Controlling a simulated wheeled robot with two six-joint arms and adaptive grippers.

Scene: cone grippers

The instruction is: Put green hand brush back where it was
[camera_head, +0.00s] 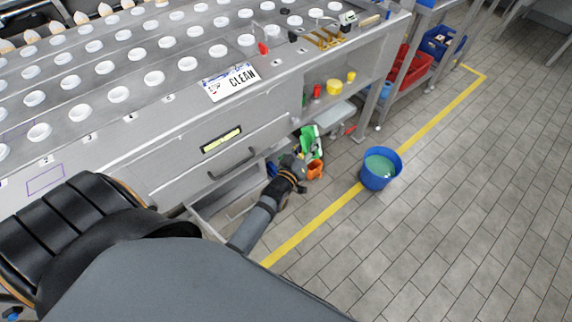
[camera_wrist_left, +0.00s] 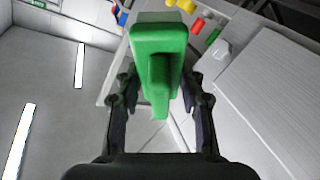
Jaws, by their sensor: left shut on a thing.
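The green hand brush (camera_wrist_left: 158,45) fills the upper middle of the left wrist view, between the two dark fingers of my left gripper (camera_wrist_left: 159,88). The gripper is shut on it. In the head view my left gripper (camera_head: 293,168) reaches down beside the workbench's lower level, with green (camera_head: 309,140) showing just beyond its fingers. Part of the brush is hidden by the gripper there. My right gripper is not in view.
An orange item (camera_head: 315,169) lies close to my gripper. A blue bucket (camera_head: 380,168) stands on the tiled floor by a yellow line. Red bins (camera_head: 408,68) are on the rack behind.

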